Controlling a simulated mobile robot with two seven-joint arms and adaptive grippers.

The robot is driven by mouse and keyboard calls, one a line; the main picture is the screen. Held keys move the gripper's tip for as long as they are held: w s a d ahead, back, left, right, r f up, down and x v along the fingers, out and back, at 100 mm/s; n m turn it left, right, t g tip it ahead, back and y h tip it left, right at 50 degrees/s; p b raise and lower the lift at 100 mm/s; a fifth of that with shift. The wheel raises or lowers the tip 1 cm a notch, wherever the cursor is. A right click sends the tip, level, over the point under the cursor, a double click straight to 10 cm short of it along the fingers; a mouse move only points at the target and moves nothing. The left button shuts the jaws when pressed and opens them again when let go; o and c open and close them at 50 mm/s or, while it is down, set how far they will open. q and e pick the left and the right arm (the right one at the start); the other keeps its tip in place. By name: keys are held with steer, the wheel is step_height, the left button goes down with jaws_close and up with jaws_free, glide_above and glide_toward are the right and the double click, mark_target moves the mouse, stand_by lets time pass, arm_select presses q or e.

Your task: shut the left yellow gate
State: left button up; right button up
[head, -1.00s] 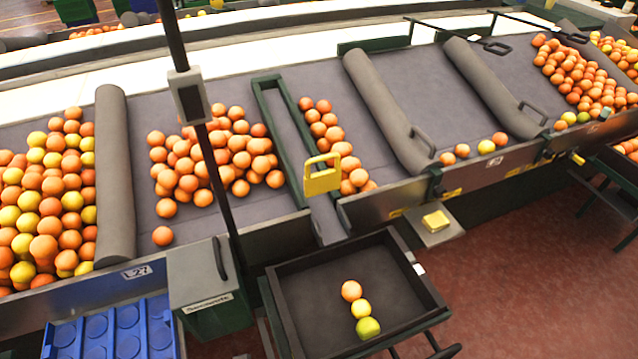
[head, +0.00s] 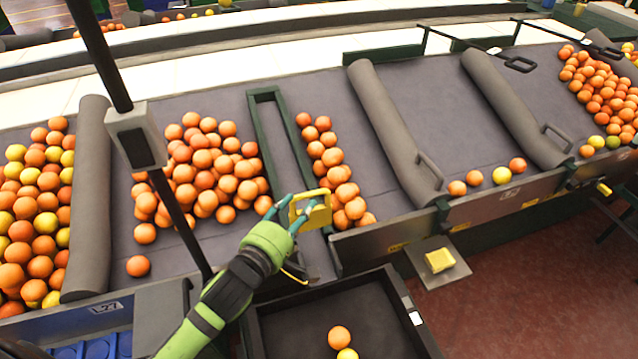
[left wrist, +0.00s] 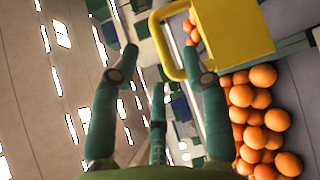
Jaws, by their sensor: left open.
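The yellow gate (head: 318,216) with its loop handle stands upright at the front end of the narrow green-sided lane, above the tray. My left gripper (head: 291,207) is at the gate's handle side, with its fingers spread. In the left wrist view the gate (left wrist: 236,42) is at top right, and its handle loop reaches between the fingers of my open left gripper (left wrist: 166,66). I cannot tell whether a finger touches the handle. My right gripper is not in view.
Orange piles (head: 205,165) lie on the grey belt on both sides of the lane. A dark tray (head: 400,318) with fruit is below. A yellow block (head: 440,260) sits on a ledge to the right. A dark post (head: 100,55) rises at left.

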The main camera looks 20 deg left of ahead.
mark_target(311, 194)
arm_select(q)
steer(key=p+x, duration=0.1)
steer(key=x, duration=0.5)
steer(key=shift+r+p, duration=0.25)
steer(key=shift+p, duration=0.15)
steer(key=shift+w+f, duration=0.1)
steer(key=shift+w, duration=0.2)
jaws_close()
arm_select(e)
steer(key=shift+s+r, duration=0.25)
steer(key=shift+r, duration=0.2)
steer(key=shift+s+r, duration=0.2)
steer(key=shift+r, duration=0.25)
